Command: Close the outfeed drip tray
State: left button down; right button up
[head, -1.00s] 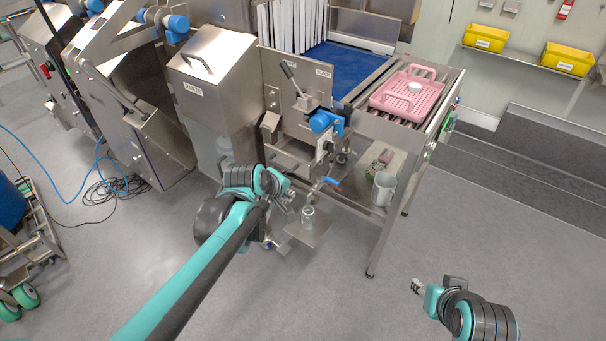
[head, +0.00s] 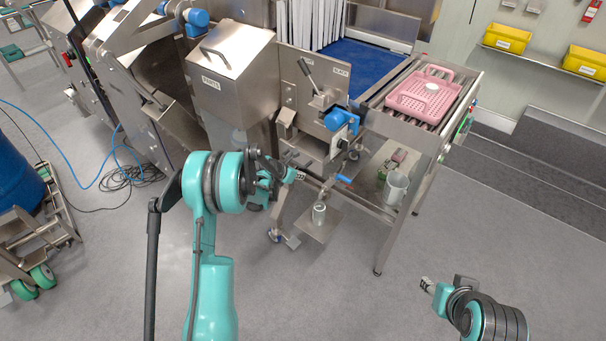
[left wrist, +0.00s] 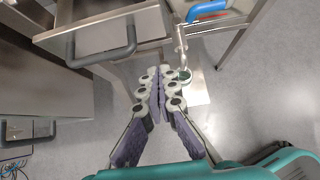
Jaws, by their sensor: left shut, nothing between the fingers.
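The outfeed drip tray is a shallow steel drawer under the outfeed's steel housing, partly covered by my arm in the head view (head: 308,148). The left wrist view shows its open top and front wall (left wrist: 145,22) with a dark bar handle (left wrist: 103,55), so it stands pulled out. My left gripper (head: 298,174) is shut and empty, just below and in front of the tray. In the left wrist view its closed fingers (left wrist: 160,82) are to the right of the handle, apart from it. My right gripper (head: 426,284) hangs over the floor at lower right, its jaws too small to judge.
A grey mug (head: 396,187) sits on the lower shelf, and a pink basket (head: 424,92) on the rollers. The floor in front is clear.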

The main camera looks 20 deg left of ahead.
aim_at(319, 171)
pick_arm(q)
jog(key=b+x, duration=0.1)
jog(key=x, duration=0.2)
jog(key=w+r+b+x, duration=0.1)
jog(key=x, duration=0.3)
jog(key=b+x, duration=0.1)
jog(key=x, duration=0.2)
jog(key=shift+w+d+r, duration=0.25)
jog(key=shift+w+d, duration=0.15)
jog(key=shift+w, duration=0.3)
pick_arm(e)
notch_tip(319, 171, down, 4)
jog(key=shift+r, duration=0.25)
pick_arm(q)
jog(key=shift+d+r, duration=0.1)
